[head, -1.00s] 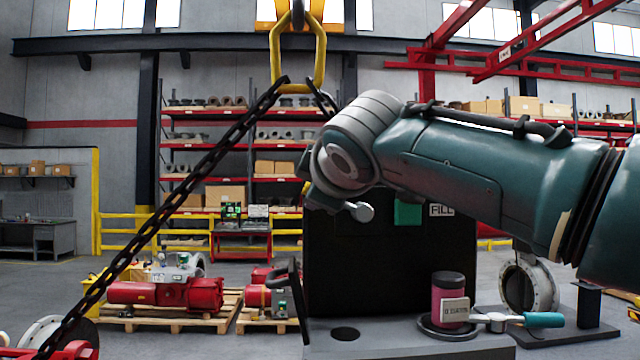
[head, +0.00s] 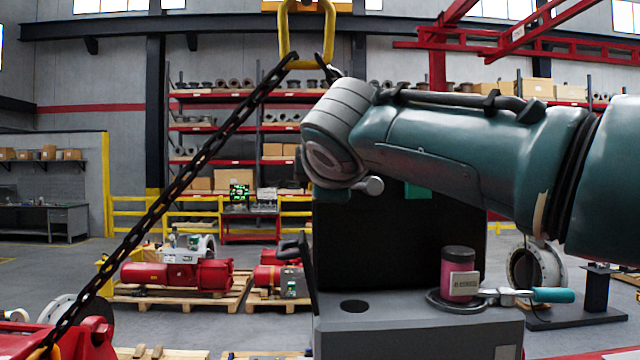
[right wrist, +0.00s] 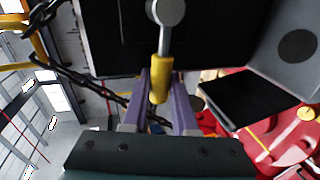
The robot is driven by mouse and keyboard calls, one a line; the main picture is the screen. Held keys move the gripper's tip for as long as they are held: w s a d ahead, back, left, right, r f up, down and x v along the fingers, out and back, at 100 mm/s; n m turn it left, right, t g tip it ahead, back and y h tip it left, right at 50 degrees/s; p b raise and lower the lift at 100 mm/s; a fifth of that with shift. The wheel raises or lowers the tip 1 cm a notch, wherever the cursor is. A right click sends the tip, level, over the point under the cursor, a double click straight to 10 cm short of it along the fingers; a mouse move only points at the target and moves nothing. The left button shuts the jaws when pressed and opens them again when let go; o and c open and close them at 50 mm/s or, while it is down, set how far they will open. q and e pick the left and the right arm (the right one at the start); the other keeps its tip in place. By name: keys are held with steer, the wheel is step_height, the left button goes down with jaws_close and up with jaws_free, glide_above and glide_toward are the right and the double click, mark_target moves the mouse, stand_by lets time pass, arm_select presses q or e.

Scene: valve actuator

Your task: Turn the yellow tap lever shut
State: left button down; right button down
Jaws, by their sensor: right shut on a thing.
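The yellow tap lever (right wrist: 160,80) shows in the right wrist view, joined by a grey stem to a round grey hub (right wrist: 168,10) in front of a black panel. My right gripper (right wrist: 159,92) has its two purple fingers on either side of the lever's yellow grip and is shut on it. In the head view my right arm comes in from the right, and its wrist hides the gripper and the yellow grip. A grey rounded knob (head: 371,186) shows just below that wrist. My left gripper is in no view.
A black cabinet (head: 375,245) stands on a grey base (head: 400,335) with a round hole. A pink jar (head: 460,285) and a teal-handled tool (head: 553,295) are at its right. A heavy chain (head: 190,165) slants down at left; red pumps (head: 180,274) sit on pallets behind.

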steer(key=shift+d, duration=0.15)
steer(key=c, duration=0.7)
jaws_free()
steer(key=shift+s+b, duration=0.35)
steer(key=shift+s, duration=0.05)
steer(key=b+v, duration=0.6)
steer(key=v, duration=0.3)
steer(key=shift+r, duration=0.1)
